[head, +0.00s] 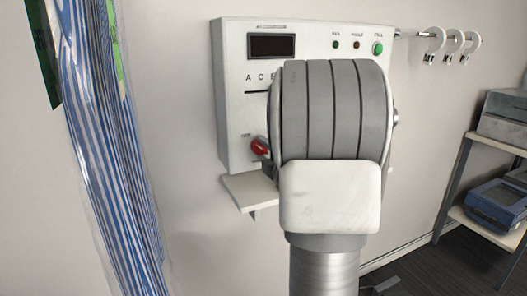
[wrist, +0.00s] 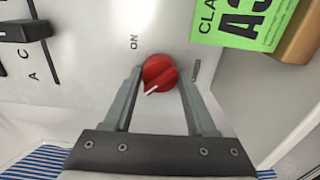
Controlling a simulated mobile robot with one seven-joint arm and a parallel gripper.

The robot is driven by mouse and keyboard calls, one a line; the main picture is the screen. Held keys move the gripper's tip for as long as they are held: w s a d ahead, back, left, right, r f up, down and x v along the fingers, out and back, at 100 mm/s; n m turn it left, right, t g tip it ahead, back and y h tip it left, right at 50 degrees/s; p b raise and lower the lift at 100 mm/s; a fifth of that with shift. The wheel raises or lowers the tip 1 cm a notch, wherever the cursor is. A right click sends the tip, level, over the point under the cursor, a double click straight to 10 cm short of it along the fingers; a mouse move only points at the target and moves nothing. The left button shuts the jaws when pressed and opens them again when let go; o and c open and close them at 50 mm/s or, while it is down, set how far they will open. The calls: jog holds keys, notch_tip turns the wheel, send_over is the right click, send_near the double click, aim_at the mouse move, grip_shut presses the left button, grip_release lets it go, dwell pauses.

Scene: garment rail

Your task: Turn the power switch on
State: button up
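The power switch is a round red knob (wrist: 158,71) with a white pointer line, on the front of a white control box (head: 235,117). In the wrist view the pointer aims to the lower left, and an "ON" label stands to the knob's upper left. The knob also shows in the head view (head: 259,147), left of my arm. My gripper (wrist: 160,78) is open, with one finger on each side of the knob. I cannot tell whether the fingers touch it. My arm hides the gripper and the lower right of the box in the head view.
A green label (wrist: 243,20) is near the knob. A black slider (wrist: 25,31) is at the upper left. Striped garments in clear plastic (head: 105,150) hang at the left.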

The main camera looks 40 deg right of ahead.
jog(key=c, duration=0.8)
jog(key=shift+m, duration=0.5)
jog(key=m+b, duration=0.1)
jog(key=m, duration=0.2)
jog(key=shift+m+b, duration=0.3)
jog(key=shift+m, duration=0.1)
jog(key=m, duration=0.4)
jog(key=shift+m, duration=0.3)
jog(key=m+p, duration=0.1)
jog(key=m, duration=0.3)
jog(key=m+p, duration=0.1)
jog(key=m, duration=0.3)
jog(key=shift+m, duration=0.5)
